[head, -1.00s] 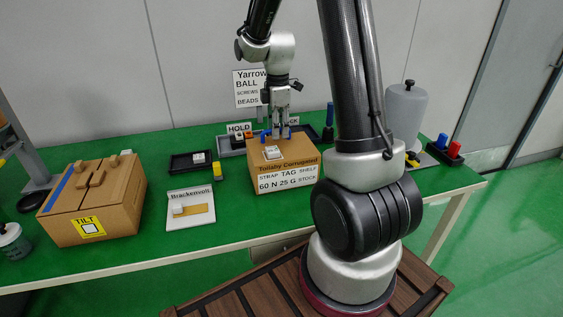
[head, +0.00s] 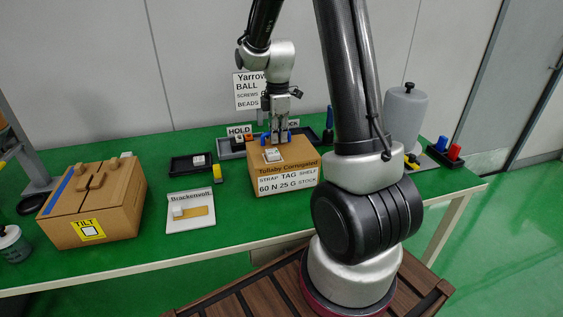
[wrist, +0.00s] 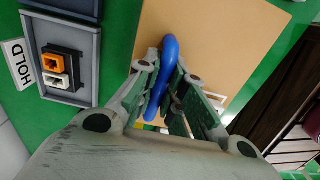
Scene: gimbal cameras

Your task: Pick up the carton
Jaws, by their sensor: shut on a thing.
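A brown cardboard carton (head: 254,182) labelled "Tollaby Corrugated" stands upright on the green table, mid-picture in the head view. A blue handle lies across its top. In the wrist view the brown carton top (wrist: 225,35) shows behind my fingers, with the blue handle (wrist: 169,52) between them. My gripper (head: 278,139) points down at the carton top and is shut on the blue handle. I see no gap opening beneath the carton. The finger contact is partly hidden in the head view.
A larger carton marked "TILT" (head: 120,205) stands at left. A grey "HOLD" tray (wrist: 92,45) is close behind. A grey cylinder (head: 404,115) stands right.

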